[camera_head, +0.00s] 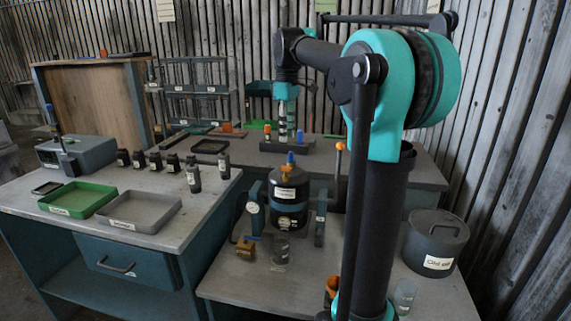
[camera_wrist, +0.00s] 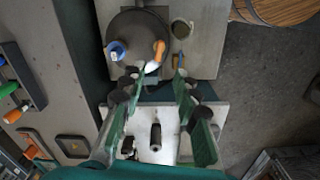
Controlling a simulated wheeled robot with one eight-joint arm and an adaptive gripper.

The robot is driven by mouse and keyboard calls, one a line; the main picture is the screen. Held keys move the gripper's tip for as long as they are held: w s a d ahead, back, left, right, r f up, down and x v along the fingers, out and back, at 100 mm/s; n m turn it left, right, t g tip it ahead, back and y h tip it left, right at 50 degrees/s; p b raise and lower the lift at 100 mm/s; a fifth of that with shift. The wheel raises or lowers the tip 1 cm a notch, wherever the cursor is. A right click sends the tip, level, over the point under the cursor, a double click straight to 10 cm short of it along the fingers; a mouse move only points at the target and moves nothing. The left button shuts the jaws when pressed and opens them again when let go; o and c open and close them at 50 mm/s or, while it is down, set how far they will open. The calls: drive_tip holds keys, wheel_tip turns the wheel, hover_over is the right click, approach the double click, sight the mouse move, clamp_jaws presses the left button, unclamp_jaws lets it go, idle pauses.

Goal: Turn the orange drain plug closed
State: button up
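The dark cylindrical housing (camera_head: 290,195) stands upright on the front bench between side posts. An orange piece (camera_head: 286,170) and a blue knob (camera_head: 291,158) show at its top; I cannot tell for sure whether the orange piece is the drain plug. In the wrist view the round housing (camera_wrist: 138,30) carries an orange piece (camera_wrist: 160,49) and a blue knob (camera_wrist: 117,50). My gripper (camera_wrist: 155,76) is open, its fingers apart and nothing visibly held between them. In the wrist view the fingertips appear just below the orange piece, without clear contact.
A clear jar (camera_head: 281,250) and a brass-coloured fitting (camera_head: 244,248) are before the housing. A lidded dark can (camera_head: 436,243) stands at right. Green (camera_head: 77,199) and grey trays (camera_head: 139,211) lie on the left bench with several small dark bottles. A rack (camera_head: 300,147) stands behind.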

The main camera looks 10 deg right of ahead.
sight(287, 167)
wheel_tip(287, 167, down, 11)
drive_tip(key=shift+d+f, duration=0.1)
idle(0.3)
clamp_jaws()
